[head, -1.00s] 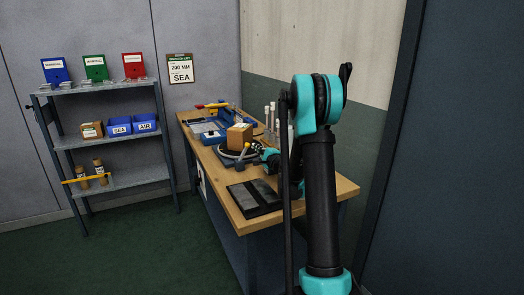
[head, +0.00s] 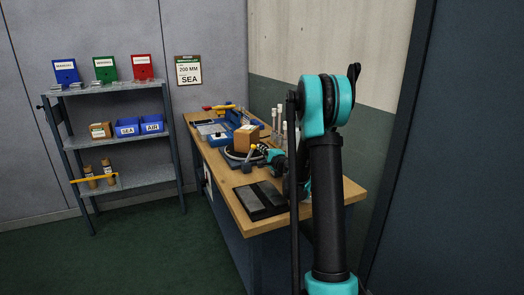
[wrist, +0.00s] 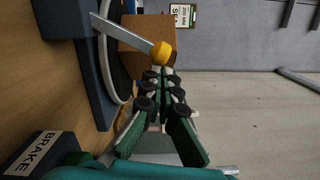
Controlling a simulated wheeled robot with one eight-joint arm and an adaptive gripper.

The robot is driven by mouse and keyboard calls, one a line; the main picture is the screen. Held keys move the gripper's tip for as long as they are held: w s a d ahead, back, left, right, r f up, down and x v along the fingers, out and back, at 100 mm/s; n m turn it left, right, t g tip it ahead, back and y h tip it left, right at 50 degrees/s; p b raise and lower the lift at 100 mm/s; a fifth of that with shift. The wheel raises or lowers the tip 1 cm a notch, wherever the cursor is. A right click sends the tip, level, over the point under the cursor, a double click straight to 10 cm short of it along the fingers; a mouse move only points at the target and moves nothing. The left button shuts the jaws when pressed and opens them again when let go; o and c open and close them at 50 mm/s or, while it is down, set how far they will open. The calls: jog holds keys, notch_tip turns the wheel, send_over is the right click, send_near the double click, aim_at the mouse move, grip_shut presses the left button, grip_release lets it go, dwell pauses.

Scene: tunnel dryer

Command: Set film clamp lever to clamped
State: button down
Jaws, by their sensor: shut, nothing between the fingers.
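A grey lever with a yellow ball knob (wrist: 160,53) rises from a dark blue block (wrist: 85,75) on the bench. A plate reading BRAKE (wrist: 40,152) is close by. The knob also shows in the head view (head: 253,147). No label for the film clamp shows, so I cannot tell whether this is its lever. A red and yellow handle (head: 217,107) sits on the blue apparatus at the bench's far end. My gripper (wrist: 160,78) is shut and empty, its fingertips just below the knob in the wrist picture. I cannot tell whether they touch it.
A cardboard box (head: 245,138) stands behind the lever on the wooden bench (head: 232,187). A dark tray (head: 262,200) lies at the near end. Slender tubes (head: 279,120) stand near the wall. A shelf with bins (head: 125,128) is left, with open floor between.

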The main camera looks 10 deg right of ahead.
jog(key=s+a+r+n+g, duration=0.1)
jog(key=s+a+r+n, duration=0.1)
jog(key=a+n, duration=0.7)
jog(key=shift+s+n+h, duration=0.2)
jog(key=shift+n+h, duration=0.1)
jog(key=shift+n, duration=0.7)
jog(key=shift+a, duration=0.15)
